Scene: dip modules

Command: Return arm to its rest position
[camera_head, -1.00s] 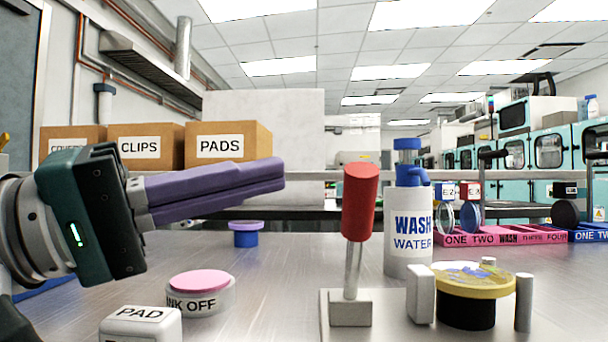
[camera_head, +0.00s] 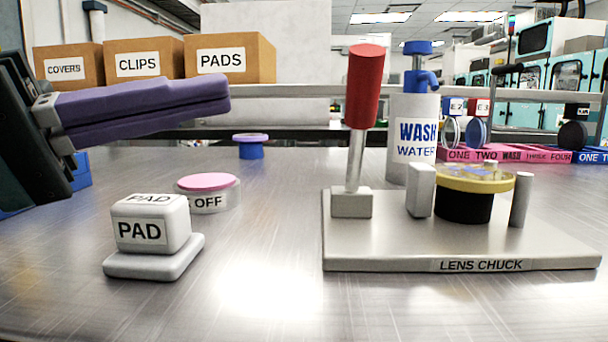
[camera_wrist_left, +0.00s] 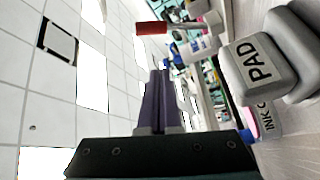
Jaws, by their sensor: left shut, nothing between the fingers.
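My left gripper (camera_head: 225,93) comes in from the left in the head view. Its purple fingers are shut with nothing between them, held in the air above the table and apart from everything on it. In the left wrist view the shut fingers (camera_wrist_left: 160,80) point away from the camera, clear of the objects. My right gripper is in neither view.
Below are a PAD block (camera_head: 150,230) and a pink-lidded tub (camera_head: 208,192). A lens chuck (camera_head: 390,255) with a red-handled lever (camera_head: 364,90) stands right, before a wash bottle (camera_head: 412,130). Boxes (camera_head: 235,60) line the back shelf.

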